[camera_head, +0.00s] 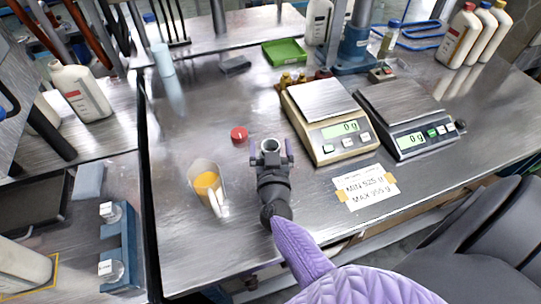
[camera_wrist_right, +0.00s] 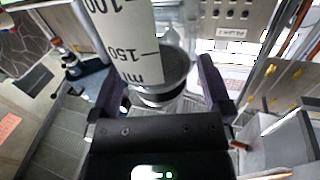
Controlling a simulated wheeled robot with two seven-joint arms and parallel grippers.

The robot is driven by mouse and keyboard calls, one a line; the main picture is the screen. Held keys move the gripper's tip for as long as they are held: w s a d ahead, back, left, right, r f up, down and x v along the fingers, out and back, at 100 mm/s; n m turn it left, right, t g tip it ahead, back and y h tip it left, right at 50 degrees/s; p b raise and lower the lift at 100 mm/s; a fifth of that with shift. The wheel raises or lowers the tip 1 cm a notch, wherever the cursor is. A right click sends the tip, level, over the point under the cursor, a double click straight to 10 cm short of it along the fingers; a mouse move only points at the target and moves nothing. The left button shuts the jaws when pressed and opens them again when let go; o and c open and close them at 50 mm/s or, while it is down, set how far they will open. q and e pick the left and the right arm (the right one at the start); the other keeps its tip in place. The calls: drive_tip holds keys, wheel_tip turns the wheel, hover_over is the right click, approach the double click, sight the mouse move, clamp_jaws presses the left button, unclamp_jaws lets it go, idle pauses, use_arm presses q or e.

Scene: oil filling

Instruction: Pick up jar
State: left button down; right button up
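My right gripper (camera_head: 271,150) is low over the middle of the metal table. A small open jar (camera_head: 269,145) shows between its fingertips, its round mouth facing up. In the right wrist view, the purple fingers of the right gripper (camera_wrist_right: 160,88) stand apart on both sides of the grey, round jar (camera_wrist_right: 173,68). Gaps seem to show beside it, so the fingers look open around it. A white graduated surface (camera_wrist_right: 125,35) marked 100 and 150 ml covers part of the jar in that view. My left gripper is not in view.
A beaker (camera_head: 207,188) with orange liquid stands close left of the right gripper. A red cap (camera_head: 239,134) lies just behind it. Two scales (camera_head: 327,140) (camera_head: 408,140), both reading 0 g, stand to the right. A paper label (camera_head: 365,187) lies in front of them.

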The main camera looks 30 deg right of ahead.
clamp_jaws()
drive_tip(key=shift+r, duration=0.1)
idle(0.4)
